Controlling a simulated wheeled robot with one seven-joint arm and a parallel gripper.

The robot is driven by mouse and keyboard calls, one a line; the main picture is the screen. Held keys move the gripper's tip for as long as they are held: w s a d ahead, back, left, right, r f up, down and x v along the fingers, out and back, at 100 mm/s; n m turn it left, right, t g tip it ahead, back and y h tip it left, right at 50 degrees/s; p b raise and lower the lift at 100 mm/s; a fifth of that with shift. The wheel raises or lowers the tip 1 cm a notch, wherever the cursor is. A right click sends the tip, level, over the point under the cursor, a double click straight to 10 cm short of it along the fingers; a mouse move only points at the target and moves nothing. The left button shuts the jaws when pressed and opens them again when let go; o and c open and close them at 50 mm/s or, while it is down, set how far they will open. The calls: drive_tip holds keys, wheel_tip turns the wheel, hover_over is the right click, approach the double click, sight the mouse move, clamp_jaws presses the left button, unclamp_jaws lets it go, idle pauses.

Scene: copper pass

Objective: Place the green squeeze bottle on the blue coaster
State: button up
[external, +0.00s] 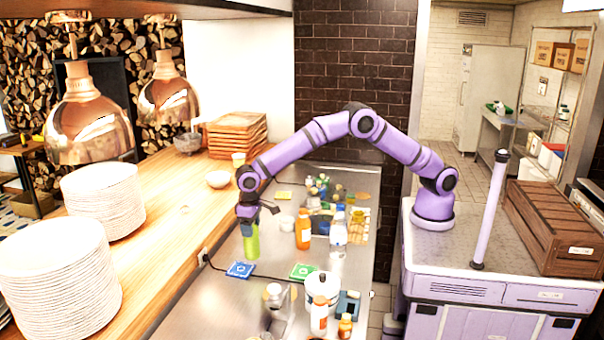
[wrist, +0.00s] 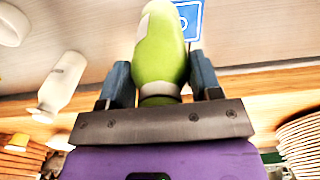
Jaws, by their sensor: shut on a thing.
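The green squeeze bottle (external: 251,243) hangs upright below my gripper (external: 247,219) in the external view. My gripper is shut on it near its top. In the wrist view the bottle (wrist: 161,50) sits between the two fingers (wrist: 160,88). The blue coaster (external: 240,270) lies flat on the steel counter, just below and slightly left of the bottle in the external view. Part of the coaster also shows in the wrist view (wrist: 190,16), beyond the bottle. The bottle looks a little above the counter; the exact gap is hard to tell.
A green coaster (external: 304,271) lies to the right of the blue one. An orange bottle (external: 303,229) and a clear bottle (external: 338,232) stand behind it. The wooden ledge (external: 180,228) with plate stacks (external: 57,275) runs along the left.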

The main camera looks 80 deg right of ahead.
drive_tip(key=shift+w+a+f, duration=0.1)
drive_tip(key=shift+w+f, duration=0.1)
drive_tip(key=shift+f, duration=0.7)
drive_tip(key=shift+w+a+f, duration=0.1)
drive_tip(key=shift+w+f, duration=0.05)
drive_tip(key=shift+f, duration=0.8)
drive_tip(key=o, duration=1.5)
drive_tip(key=shift+d, duration=0.1)
wheel_tip(320, 180, up, 12)
drive_tip(key=shift+f, duration=0.2)
drive_tip(key=shift+r, duration=0.3)
